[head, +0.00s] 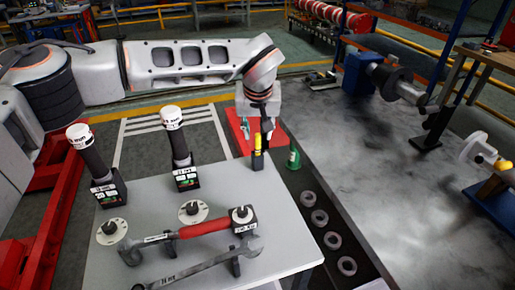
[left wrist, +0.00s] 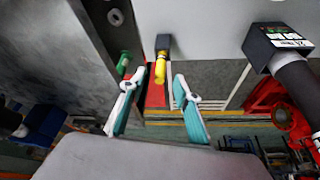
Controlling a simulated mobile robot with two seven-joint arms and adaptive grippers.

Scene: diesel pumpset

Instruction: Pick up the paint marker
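The paint marker, yellow (head: 257,141), stands upright in a small dark holder (head: 258,160) at the far right corner of the grey table (head: 150,235). In the left wrist view the yellow marker (left wrist: 160,70) shows between and just beyond the fingertips. My left gripper (head: 258,138) is at the marker, with its arm reaching in from the left. In the left wrist view its two white and teal fingers (left wrist: 157,82) are spread apart, with nothing held. Whether a finger touches the marker cannot be told. My right gripper is not in view.
A green bottle (head: 294,158) stands close right of the marker, and also shows in the left wrist view (left wrist: 124,64). A red-handled hammer (head: 195,230) and a wrench (head: 205,262) lie nearer.

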